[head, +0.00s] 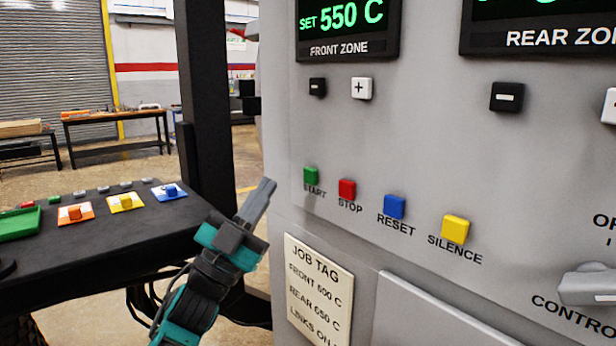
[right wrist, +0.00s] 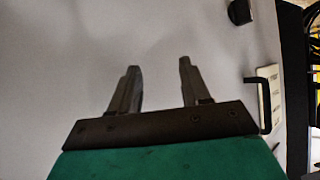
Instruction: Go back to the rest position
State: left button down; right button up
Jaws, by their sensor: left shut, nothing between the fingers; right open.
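My left gripper (head: 262,196) is shut and empty in the head view. It points up in front of the grey furnace panel (head: 440,150), left of and below the green START button (head: 311,175), and looks apart from it. My right gripper (right wrist: 158,75) is open and empty in the right wrist view, its two fingers apart before a plain grey surface. The right gripper is out of the head view.
A black bench (head: 100,235) with a green tray (head: 20,224) and orange, yellow and blue blocks stands at left. A dark post (head: 205,100) rises beside the panel. The job tag (head: 318,290) and a control knob (head: 588,284) are on the panel. A black handle (right wrist: 266,100) shows at right in the wrist view.

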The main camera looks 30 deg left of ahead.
jog(key=shift+s+d+f, duration=0.1)
jog(key=shift+s+f, duration=0.1)
jog(key=shift+s, duration=0.05)
